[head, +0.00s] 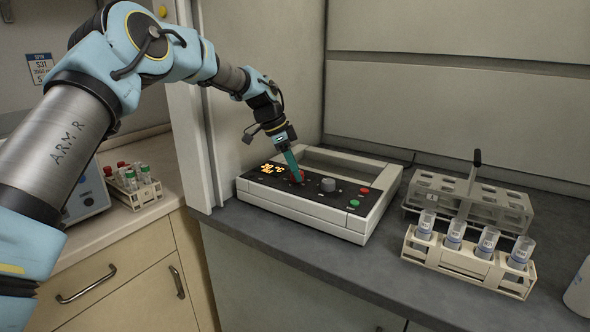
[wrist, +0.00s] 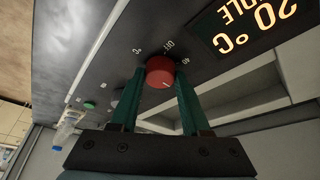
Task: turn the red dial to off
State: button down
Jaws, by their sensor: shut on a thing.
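The red dial (wrist: 160,72) sits on the black panel of a white instrument (head: 372,205). In the wrist view a pale pointer line shows on the dial's face, and small markings stand on the panel around it. My gripper (wrist: 158,85) has its two green fingers on either side of the dial, shut on it. In the head view my gripper (head: 297,178) comes down onto the panel, and its fingers mostly hide the dial. A lit orange display on the panel (wrist: 250,22) reads 20 °C and IDLE in the wrist view.
A grey knob (head: 328,185), a red button (head: 365,190) and a green button (head: 354,203) lie right of the dial. A rack of labelled vials (head: 470,262) and a grey handled rack (head: 470,190) stand farther right. A tube rack (head: 135,190) stands at left behind the partition (head: 188,130).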

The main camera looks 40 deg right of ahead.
jog(key=shift+f+n+b, duration=0.1)
jog(key=shift+n+b, duration=0.2)
jog(key=shift+n+t+b, duration=0.3)
jog(key=shift+n+b, duration=0.1)
jog(key=shift+n, duration=0.1)
jog(key=n+b, duration=0.1)
jog(key=n+t+h+b, duration=0.1)
jog(key=n, duration=0.1)
jog(key=shift+s+n, duration=0.2)
jog(key=shift+n, duration=0.1)
jog(key=n+t, duration=0.1)
jog(key=n, duration=0.2)
jog(key=n+t+b, duration=0.1)
jog(key=n, duration=0.2)
jog(key=shift+s+t, duration=0.15)
jog(key=shift+t, duration=0.25)
jog(key=n+t, duration=0.1)
jog(key=n, duration=0.2)
jog(key=n+t+y, duration=0.1)
jog(key=n, duration=0.2)
jog(key=shift+s+d+n+y, duration=0.1)
jog(key=shift+s+n+y, duration=0.05)
jog(key=shift+n+y, duration=0.15)
jog(key=n+y+p, duration=0.1)
jog(key=n, duration=0.2)
jog(key=shift+t, duration=0.3)
jog(key=shift+d+n+y+p, duration=0.1)
jog(key=shift+n+y+p, duration=0.45)
jog(key=shift+n, duration=0.95)
